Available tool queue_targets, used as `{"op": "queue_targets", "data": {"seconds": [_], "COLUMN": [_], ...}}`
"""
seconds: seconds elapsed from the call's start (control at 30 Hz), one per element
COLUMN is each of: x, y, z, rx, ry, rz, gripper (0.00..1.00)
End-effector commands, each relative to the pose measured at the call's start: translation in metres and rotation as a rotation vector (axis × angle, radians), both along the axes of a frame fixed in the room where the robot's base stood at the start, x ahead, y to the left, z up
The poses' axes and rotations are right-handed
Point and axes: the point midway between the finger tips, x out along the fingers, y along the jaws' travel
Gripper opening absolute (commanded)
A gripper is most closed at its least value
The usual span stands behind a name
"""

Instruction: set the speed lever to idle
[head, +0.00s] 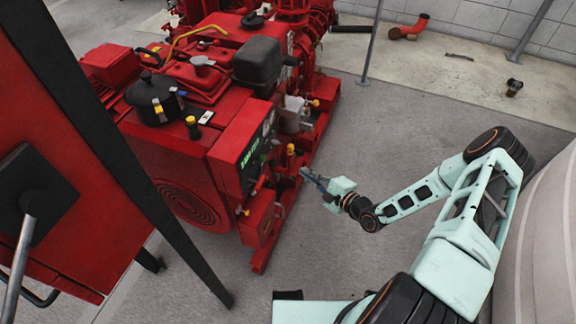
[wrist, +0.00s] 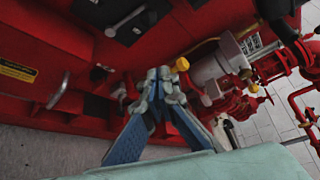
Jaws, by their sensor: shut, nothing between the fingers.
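The red pump engine (head: 215,90) stands left of centre in the head view, with a dark panel (head: 250,150) with green lettering on its near side. My gripper (head: 304,173) is just right of this panel side, with a small visible gap. In the wrist view my gripper's blue-grey fingers (wrist: 159,76) meet at their tips, with nothing between them. A silver lever (wrist: 124,21) lies slanted on a dark plate at the top. I cannot tell which part is the speed lever.
A yellow-capped fitting (wrist: 182,64) and a metal cylinder (wrist: 214,72) are right of the fingers. A red cabinet with a black strut (head: 110,130) fills the left foreground in the head view. Grey floor (head: 400,110) is clear to the right of the engine.

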Motion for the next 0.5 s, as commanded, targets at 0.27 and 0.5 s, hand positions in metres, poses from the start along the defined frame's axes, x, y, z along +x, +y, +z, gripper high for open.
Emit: {"op": "queue_targets", "data": {"seconds": [0.27,0.5], "x": [0.03,0.067], "y": [0.029,0.064], "z": [-0.013,-0.026], "rx": [0.0,0.0], "ry": [-0.001,-0.001], "rz": [0.002,0.002], "gripper": [0.0,0.0]}}
